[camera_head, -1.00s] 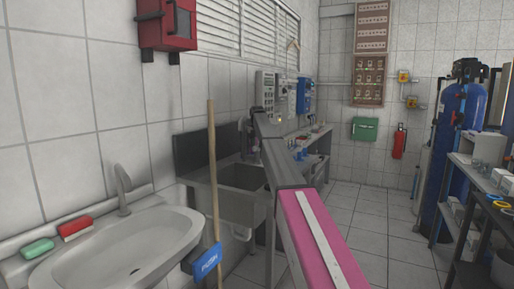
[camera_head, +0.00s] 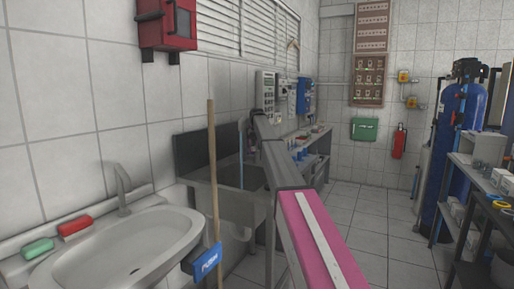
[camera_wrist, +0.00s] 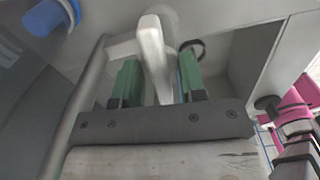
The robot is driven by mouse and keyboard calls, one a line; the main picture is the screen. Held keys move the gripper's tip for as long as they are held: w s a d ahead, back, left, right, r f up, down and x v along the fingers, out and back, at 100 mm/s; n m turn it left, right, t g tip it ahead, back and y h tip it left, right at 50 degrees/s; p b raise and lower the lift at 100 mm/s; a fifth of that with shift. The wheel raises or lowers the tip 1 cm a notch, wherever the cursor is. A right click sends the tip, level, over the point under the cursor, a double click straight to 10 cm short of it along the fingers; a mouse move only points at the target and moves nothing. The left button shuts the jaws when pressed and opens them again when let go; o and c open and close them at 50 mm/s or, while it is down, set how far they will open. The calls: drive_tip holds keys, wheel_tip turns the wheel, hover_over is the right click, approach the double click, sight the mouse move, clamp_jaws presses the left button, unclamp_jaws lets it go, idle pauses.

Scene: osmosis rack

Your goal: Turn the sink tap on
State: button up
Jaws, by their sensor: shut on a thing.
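In the wrist view, my gripper (camera_wrist: 158,88) has its two green fingers shut on the pale tap handle (camera_wrist: 152,50), which stands between them. The metal sink (camera_head: 226,202) is against the left wall in the head view, with its basin beside my arm. A thin bluish stream of water (camera_head: 241,165) falls into this basin. The tap and my fingers are mostly hidden behind my arm in the head view.
A white washbasin (camera_head: 70,262) with its own tap (camera_head: 123,190) is at the near left. A shelf (camera_head: 480,175) and blue tank (camera_head: 460,120) are right. The middle floor is clear.

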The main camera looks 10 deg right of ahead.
drive_tip(key=m, duration=0.5)
drive_tip(key=shift+m, duration=0.4)
idle(0.3)
drive_tip(key=o, duration=0.5)
drive_tip(key=shift+o, duration=0.2)
wheel_tip(320, 180, up, 11)
drive_tip(key=shift+f, duration=0.1)
